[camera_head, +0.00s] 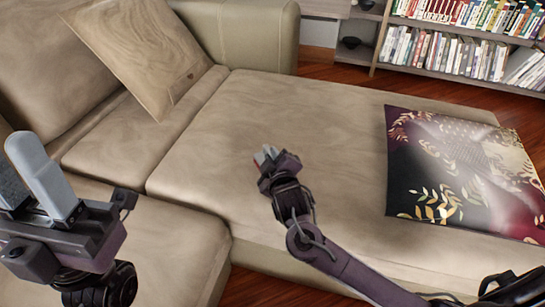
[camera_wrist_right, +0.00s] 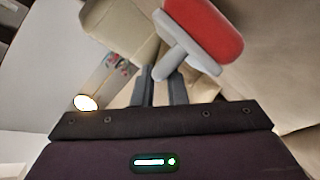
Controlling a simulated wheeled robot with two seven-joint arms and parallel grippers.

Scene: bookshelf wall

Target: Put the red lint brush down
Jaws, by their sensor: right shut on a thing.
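The red lint brush (camera_wrist_right: 205,28) has a red head and a grey handle, seen large at the top of the right wrist view. My right gripper (camera_wrist_right: 160,88) is shut on its grey handle. In the head view my right gripper (camera_head: 267,156) is over the beige sofa seat (camera_head: 300,115), and only a small red bit of the brush shows at its tips. I cannot tell the height of the brush above the seat. My left gripper (camera_head: 38,180) is at the left edge, partly cut off, with no object seen in it; its finger gap is unclear.
A beige cushion (camera_head: 135,45) leans at the back left of the sofa. A dark floral cushion (camera_head: 460,175) lies flat at the right. The seat between them is clear. A bookshelf (camera_head: 450,35) stands beyond the wooden floor (camera_head: 350,75).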

